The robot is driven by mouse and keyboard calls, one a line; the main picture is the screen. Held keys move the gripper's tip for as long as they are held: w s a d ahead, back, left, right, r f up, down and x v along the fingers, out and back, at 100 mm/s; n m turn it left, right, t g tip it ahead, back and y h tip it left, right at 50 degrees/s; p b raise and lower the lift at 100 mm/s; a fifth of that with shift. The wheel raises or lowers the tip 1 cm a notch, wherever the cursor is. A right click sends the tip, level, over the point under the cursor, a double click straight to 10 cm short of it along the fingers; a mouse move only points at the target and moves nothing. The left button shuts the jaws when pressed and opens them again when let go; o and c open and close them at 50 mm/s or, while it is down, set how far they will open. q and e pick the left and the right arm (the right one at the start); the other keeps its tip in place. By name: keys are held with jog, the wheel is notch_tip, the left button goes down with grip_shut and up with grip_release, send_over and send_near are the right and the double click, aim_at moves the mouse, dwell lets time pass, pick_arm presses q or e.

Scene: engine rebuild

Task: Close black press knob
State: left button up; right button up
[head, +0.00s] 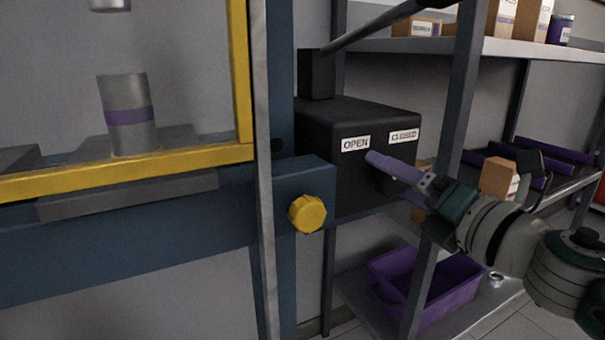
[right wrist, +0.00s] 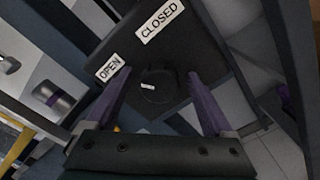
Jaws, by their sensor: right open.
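The black press knob (right wrist: 160,92) is a round dark knob with a small white mark, on the face of a black box (head: 360,115). The mark sits left of the knob's middle, on the side of the OPEN label (right wrist: 109,68); the CLOSED label (right wrist: 159,22) is above. My right gripper (head: 378,165) is in front of the box, below the labels. In the right wrist view its purple fingers (right wrist: 160,78) are spread on either side of the knob, with gaps showing. In the head view the fingers largely hide the knob. My left gripper is not in view.
A yellow knob (head: 307,213) sits on the blue press frame, left of the black box. A grey shelf post (head: 458,90) stands close to my right arm. A purple bin (head: 425,285) is on the low shelf. A metal cylinder (head: 128,115) stands behind the yellow-edged guard.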

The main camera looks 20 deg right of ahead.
jog(key=shift+c, duration=0.4)
jog(key=shift+c, duration=1.4)
jog(key=c, duration=1)
